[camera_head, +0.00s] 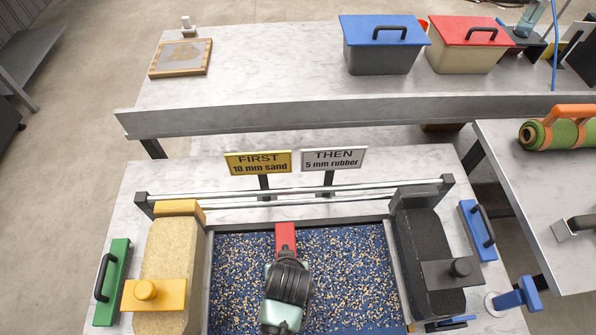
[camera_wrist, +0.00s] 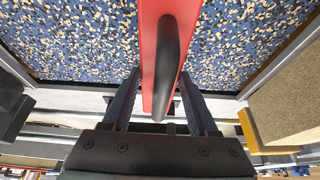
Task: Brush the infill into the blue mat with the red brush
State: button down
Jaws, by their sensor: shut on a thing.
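The blue mat (camera_head: 345,262) lies in a metal-edged frame on the near table. Tan and dark infill grains are scattered over its surface; they also show in the wrist view (camera_wrist: 75,45). The red brush (camera_head: 285,236) is over the mat near its far edge, left of the middle. In the wrist view the red brush (camera_wrist: 150,60) has a black handle running between my fingers. My gripper (camera_wrist: 160,95) is shut on this handle. In the head view my wrist hides part of the brush and mat. Whether the bristles touch the mat is hidden.
A tan block (camera_head: 168,255) stands left of the mat and a black block (camera_head: 425,245) stands right. Metal rails (camera_head: 310,197) cross behind, with two signs. A green brush (camera_head: 113,280) and a blue brush (camera_head: 475,230) lie at the sides. Lidded bins (camera_head: 382,55) stand on the back table.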

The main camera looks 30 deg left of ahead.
jog(key=shift+s+a+p, duration=0.35)
jog(key=shift+s+a, duration=0.8)
jog(key=shift+a, duration=0.55)
jog(key=shift+s+a+p, duration=0.3)
jog(key=shift+s+a, duration=0.8)
jog(key=shift+a, duration=0.65)
jog(key=shift+s+a+p, duration=0.35)
jog(key=shift+s+a, duration=0.8)
jog(key=shift+a, duration=0.55)
jog(key=shift+f+b, duration=1)
jog(key=shift+f, duration=0.45)
jog(key=shift+p, duration=0.3)
jog(key=shift+w+d, duration=0.3)
jog(key=shift+d, duration=0.15)
jog(key=shift+w+d+p, duration=0.25)
jog(key=shift+w+d, duration=0.25)
jog(key=shift+d, duration=0.25)
jog(key=shift+w+d+p, duration=0.25)
jog(key=shift+w+d, duration=0.25)
jog(key=shift+d, duration=0.25)
jog(key=shift+w+d+p, duration=0.25)
jog(key=shift+w+d, duration=0.25)
jog(key=shift+d, duration=0.25)
jog(key=shift+s+a, duration=0.6)
jog(key=shift+a, duration=0.3)
jog(key=shift+s+a, duration=0.6)
jog(key=shift+a, duration=0.25)
jog(key=shift+s+a, duration=0.6)
jog(key=shift+a, duration=0.3)
